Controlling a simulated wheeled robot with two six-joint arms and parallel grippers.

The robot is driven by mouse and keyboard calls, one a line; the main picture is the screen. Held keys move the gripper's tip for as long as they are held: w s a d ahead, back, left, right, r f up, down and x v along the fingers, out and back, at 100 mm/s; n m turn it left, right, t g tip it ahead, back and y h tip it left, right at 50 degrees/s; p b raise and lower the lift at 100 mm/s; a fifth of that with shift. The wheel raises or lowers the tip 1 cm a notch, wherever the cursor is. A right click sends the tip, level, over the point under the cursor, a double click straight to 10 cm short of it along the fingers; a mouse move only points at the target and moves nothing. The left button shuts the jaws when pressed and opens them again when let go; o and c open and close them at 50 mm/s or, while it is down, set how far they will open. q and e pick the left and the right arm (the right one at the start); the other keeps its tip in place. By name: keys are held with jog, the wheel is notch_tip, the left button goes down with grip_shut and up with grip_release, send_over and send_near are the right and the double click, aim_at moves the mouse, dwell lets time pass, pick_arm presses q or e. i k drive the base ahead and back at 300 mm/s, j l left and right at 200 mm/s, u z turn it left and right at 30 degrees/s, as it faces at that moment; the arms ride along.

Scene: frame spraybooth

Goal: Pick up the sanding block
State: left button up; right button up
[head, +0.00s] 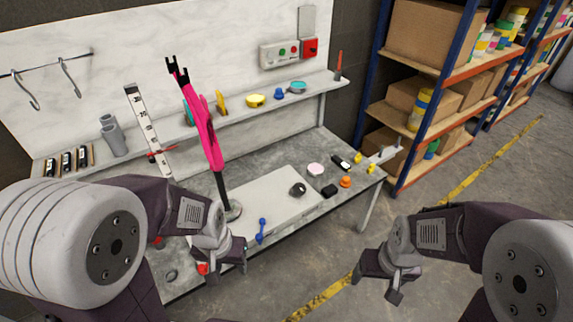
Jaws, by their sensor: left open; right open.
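A small dark block (330,191) lies on the bench at the right, beside the pale board. It may be the sanding block, but I cannot tell for sure at this size. A black-and-white piece (341,161) lies further back. My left gripper (222,262) is open and empty over the front of the bench, to the left of and nearer than the dark block. My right gripper (377,280) is open and empty in front of the bench, above the floor. Neither gripper touches the block.
A pink bicycle frame (207,135) stands on a round-based post on the bench. A pale board (265,205) holds a dark round part (298,189); a blue tool (261,231) lies near its front edge. An orange knob (345,181) sits beside the block. Shelving (455,75) stands at the right.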

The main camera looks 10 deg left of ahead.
aim_at(331, 191)
jog(key=i+l+u, duration=0.35)
jog(key=i+l, duration=0.15)
jog(key=i+l+u, duration=0.3)
jog(key=i+l, duration=0.35)
